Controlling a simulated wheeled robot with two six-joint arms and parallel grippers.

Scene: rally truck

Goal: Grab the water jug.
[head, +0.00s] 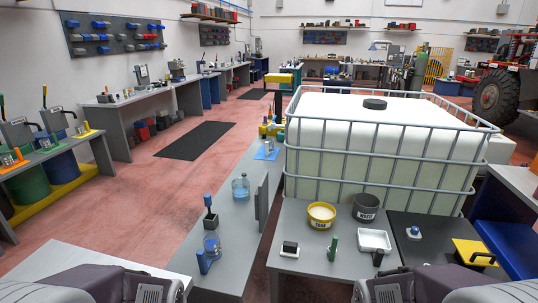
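A clear, bluish jug (240,188) stands upright on the long grey bench, left of centre; it looks like the water jug. A second clear, blue-tinted container (212,244) stands nearer on the same bench, beside a blue-handled item (203,262); I cannot tell exactly what it is. Neither of my grippers is in view. Only parts of my own body show along the bottom edge, well short of the jug.
A caged white tank (375,140) stands behind the near grey table, which holds a yellow bucket (321,215), a dark bucket (366,207) and a white tray (374,241). An upright grey panel (263,202) stands right of the jug. Red floor (130,215) is open at left.

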